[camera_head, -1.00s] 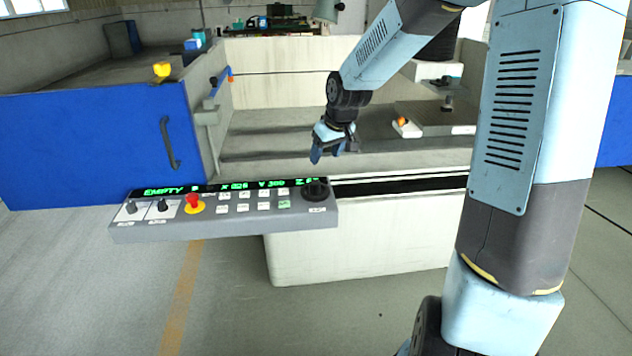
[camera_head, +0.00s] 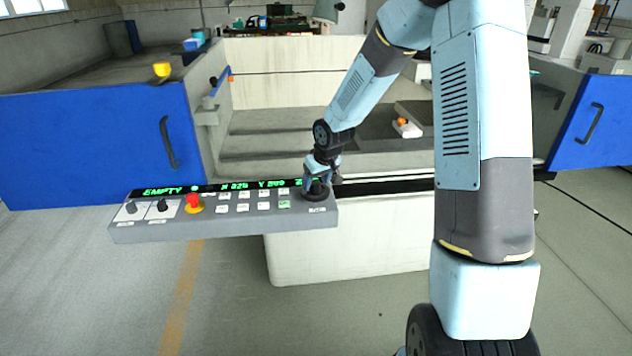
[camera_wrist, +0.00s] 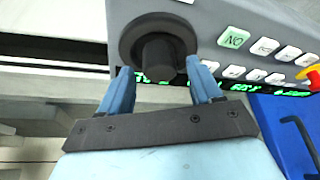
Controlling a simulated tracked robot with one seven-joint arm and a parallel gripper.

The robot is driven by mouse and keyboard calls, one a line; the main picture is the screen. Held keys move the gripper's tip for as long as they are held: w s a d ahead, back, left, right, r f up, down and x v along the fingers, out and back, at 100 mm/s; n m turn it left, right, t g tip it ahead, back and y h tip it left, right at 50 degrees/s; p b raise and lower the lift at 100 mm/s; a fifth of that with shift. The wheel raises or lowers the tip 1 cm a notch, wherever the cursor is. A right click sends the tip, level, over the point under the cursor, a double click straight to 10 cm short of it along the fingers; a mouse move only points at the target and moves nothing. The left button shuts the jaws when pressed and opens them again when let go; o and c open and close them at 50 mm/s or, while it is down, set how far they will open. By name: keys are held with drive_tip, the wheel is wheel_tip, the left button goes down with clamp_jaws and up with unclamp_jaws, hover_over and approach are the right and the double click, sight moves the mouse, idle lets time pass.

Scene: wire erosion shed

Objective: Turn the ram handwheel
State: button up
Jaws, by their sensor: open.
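The ram handwheel is a black round disc with a raised hub, at the right end of the grey control panel (camera_head: 240,228). In the wrist view the handwheel (camera_wrist: 130,38) faces me, and its dark hub sits between the fingertips. In the head view the handwheel (camera_head: 316,195) is partly covered by my gripper (camera_head: 318,186). My gripper (camera_wrist: 160,85) is open, with one blue finger on each side of the hub. I cannot tell whether the fingers touch it.
The panel has a red and yellow stop button (camera_head: 194,203), white buttons, a green ON button (camera_wrist: 233,38), two black knobs and a green display. Behind it is the open machine tank, with blue doors (camera_head: 90,145) left and right. A small orange and white object (camera_head: 405,127) lies inside.

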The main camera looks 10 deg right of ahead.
drive_tip(key=shift+w+f, duration=0.1)
drive_tip(key=shift+f, duration=0.2)
drive_tip(key=c, duration=1)
drive_tip(key=shift+c, duration=0.2)
drive_tip(key=shift+a+m, duration=0.15)
drive_tip(key=shift+m, duration=0.35)
drive_tip(key=shift+a+m+t+h, duration=0.15)
drive_tip(key=shift+m+h, duration=0.25)
drive_tip(key=shift+m, duration=0.45)
drive_tip(key=shift+d+m+t+h, duration=0.15)
drive_tip(key=shift+m+h, duration=0.25)
drive_tip(key=shift+m, duration=0.45)
drive_tip(key=shift+a+m+h, duration=0.15)
drive_tip(key=shift+m+h, duration=0.55)
drive_tip(key=shift+m, duration=1.6)
